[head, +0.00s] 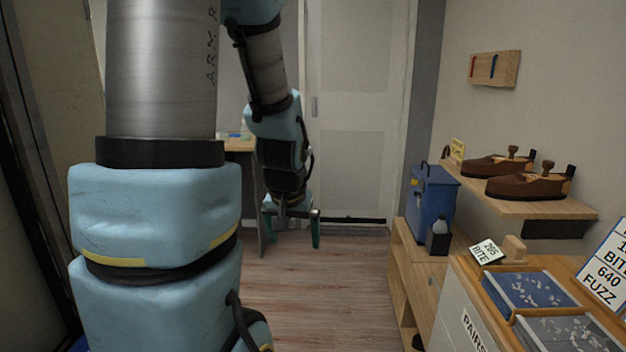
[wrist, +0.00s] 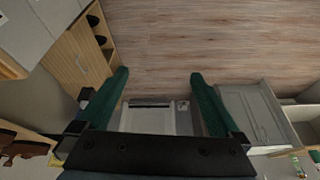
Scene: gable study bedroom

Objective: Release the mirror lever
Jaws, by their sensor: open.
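My gripper (head: 292,225) hangs at the end of my arm, pointing down above the floor near the middle of the room in the head view. Its two green fingers are wide apart, with nothing between them; the wrist view also shows my gripper (wrist: 160,75) open and empty. I cannot make out a mirror lever for certain in either view. A small wooden wall board (head: 494,69) at the upper right bears a red and a blue upright piece; I cannot tell whether either is a lever. My gripper is far from this board.
A white door (head: 362,110) stands at the back. On the right are a wall shelf (head: 520,207) with brown shoes, a blue box (head: 432,198), a low wooden cabinet (head: 405,265) and a counter with trays (head: 530,290). The wooden floor (head: 330,290) between is clear.

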